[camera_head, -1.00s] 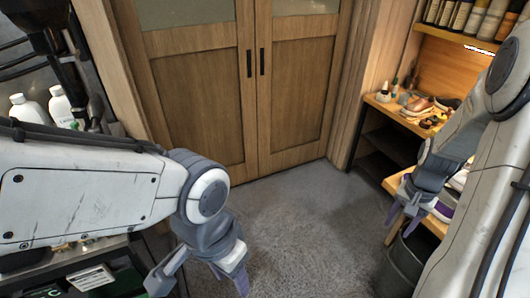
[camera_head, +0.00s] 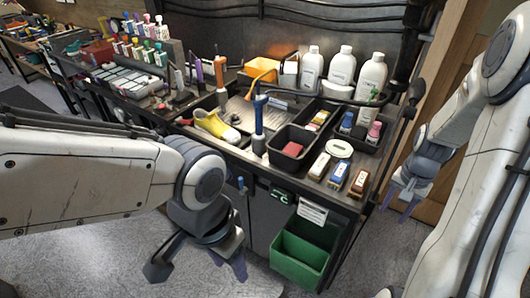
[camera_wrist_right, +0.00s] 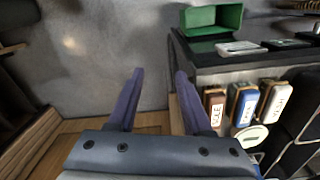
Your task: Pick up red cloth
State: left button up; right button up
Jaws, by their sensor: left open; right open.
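A small red piece (camera_head: 293,150), which looks like the red cloth, lies in a black open tray (camera_head: 272,153) on the workbench. It is too small to make out its folds. My left gripper (camera_head: 198,268) is open and empty, in front of the bench and lower left of the tray. My right gripper (camera_head: 398,203) is open and empty, beyond the bench's right end. In the right wrist view its two fingers (camera_wrist_right: 160,73) are apart over the floor, beside the bench corner. The red piece is not in the right wrist view.
Brushes or blocks with white labels (camera_head: 339,174) stand at the bench's front right. White bottles (camera_head: 371,76) stand at the back. A yellow shoe (camera_head: 217,126) lies left of the tray. A green bin (camera_head: 300,256) hangs on the front. Floor in front is clear.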

aim_at(294, 150)
jog(key=u, duration=0.4)
jog(key=i, duration=1)
jog(key=u, duration=0.05)
